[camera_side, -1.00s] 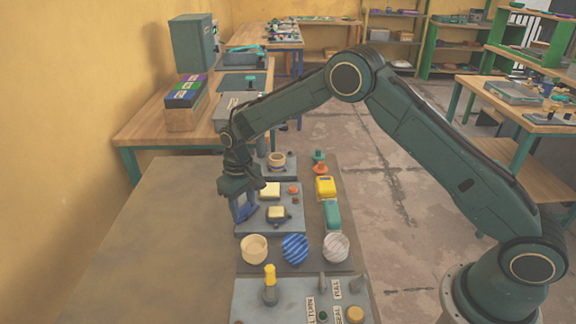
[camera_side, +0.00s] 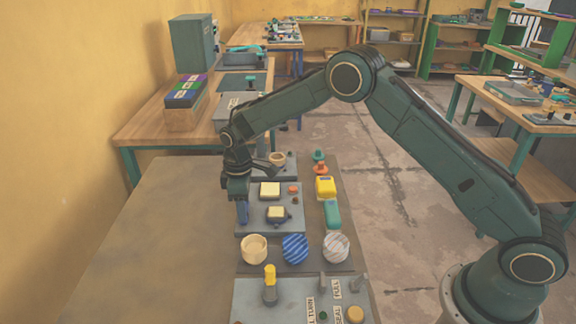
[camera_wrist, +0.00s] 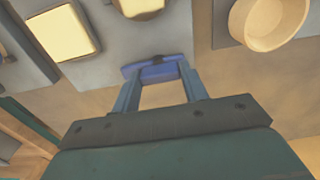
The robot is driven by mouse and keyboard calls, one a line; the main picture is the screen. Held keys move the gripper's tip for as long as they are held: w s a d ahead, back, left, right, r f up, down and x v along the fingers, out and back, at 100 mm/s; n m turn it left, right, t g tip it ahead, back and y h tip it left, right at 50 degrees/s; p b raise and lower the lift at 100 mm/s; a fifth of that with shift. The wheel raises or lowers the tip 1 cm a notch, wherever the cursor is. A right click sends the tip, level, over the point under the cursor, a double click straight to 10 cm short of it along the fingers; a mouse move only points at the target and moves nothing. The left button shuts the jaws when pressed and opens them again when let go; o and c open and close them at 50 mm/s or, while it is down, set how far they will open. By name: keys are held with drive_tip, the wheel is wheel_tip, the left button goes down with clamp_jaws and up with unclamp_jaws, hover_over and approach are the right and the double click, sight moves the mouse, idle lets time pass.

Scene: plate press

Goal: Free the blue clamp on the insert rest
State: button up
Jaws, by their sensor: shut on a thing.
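My gripper (camera_side: 241,203) points down at the left edge of a grey plate and is shut on the blue clamp (camera_wrist: 155,72). In the wrist view the clamp is a short blue bar with a dark spot at its middle, lying across both fingertips. In the side view my fingers mostly hide it. The grey plate (camera_side: 257,231) carries two cream blocks, one towards the back (camera_side: 270,189) and one in a dark blue holder (camera_side: 276,212). I cannot tell from here whether the clamp still touches the plate.
A cream cup (camera_side: 254,248), a blue striped disc (camera_side: 295,248) and a pale disc (camera_side: 336,246) stand in front of the plate. A yellow-topped peg (camera_side: 270,284) is nearer. A yellow box (camera_side: 325,187) and a green block (camera_side: 332,214) lie right. The table (camera_side: 160,235) is bare on the left.

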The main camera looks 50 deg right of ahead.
idle(0.3)
drive_tip(key=o, duration=1)
drive_tip(key=shift+r, duration=0.15)
wheel_tip(320, 180, up, 14)
drive_tip(key=shift+f, duration=0.2)
